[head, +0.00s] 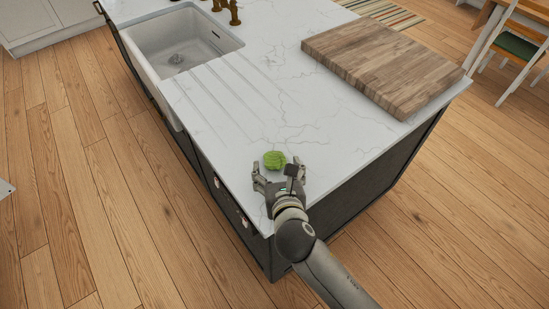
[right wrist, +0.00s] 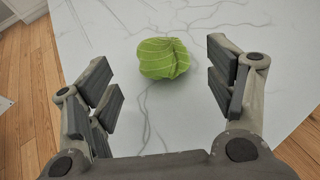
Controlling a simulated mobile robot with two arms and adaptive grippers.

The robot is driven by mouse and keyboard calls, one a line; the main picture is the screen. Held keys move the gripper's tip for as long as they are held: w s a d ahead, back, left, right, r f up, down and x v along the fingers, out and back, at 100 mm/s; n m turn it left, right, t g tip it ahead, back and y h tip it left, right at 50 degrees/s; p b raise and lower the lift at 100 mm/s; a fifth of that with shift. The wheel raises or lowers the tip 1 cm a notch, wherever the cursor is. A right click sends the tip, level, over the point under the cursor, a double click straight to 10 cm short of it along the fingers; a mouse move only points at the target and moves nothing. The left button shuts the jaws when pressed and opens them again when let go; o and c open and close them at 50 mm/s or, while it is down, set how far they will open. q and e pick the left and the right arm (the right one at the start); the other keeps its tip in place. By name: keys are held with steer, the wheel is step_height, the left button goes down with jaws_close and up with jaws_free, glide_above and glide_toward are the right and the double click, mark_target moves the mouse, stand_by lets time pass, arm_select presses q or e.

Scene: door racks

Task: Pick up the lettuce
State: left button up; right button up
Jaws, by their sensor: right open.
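The lettuce (head: 274,160) is a small green head lying on the white marble countertop (head: 240,125), near its front corner. It also shows in the right wrist view (right wrist: 163,59), just beyond the fingers and roughly centred in the gap. My right gripper (head: 278,174) is open at the lettuce's near side, with its fingers pointing towards it. In the right wrist view the open fingers (right wrist: 165,88) have nothing between them, and the lettuce is apart from both. My left gripper is not in view.
A wooden cutting board (head: 385,62) lies on the counter at the right. A white sink (head: 180,50) with a brass tap (head: 234,12) is at the far left. A chair (head: 515,45) stands at the far right. The counter around the lettuce is clear.

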mark_target(276, 164)
steer(key=shift+f+p+x, duration=0.2)
steer(key=shift+p+x, duration=0.25)
steer(key=shift+x, duration=2.2)
steer(key=shift+s, duration=0.1)
steer(key=shift+d, duration=0.1)
steer(key=shift+c, duration=0.2)
steer(key=c, duration=0.9)
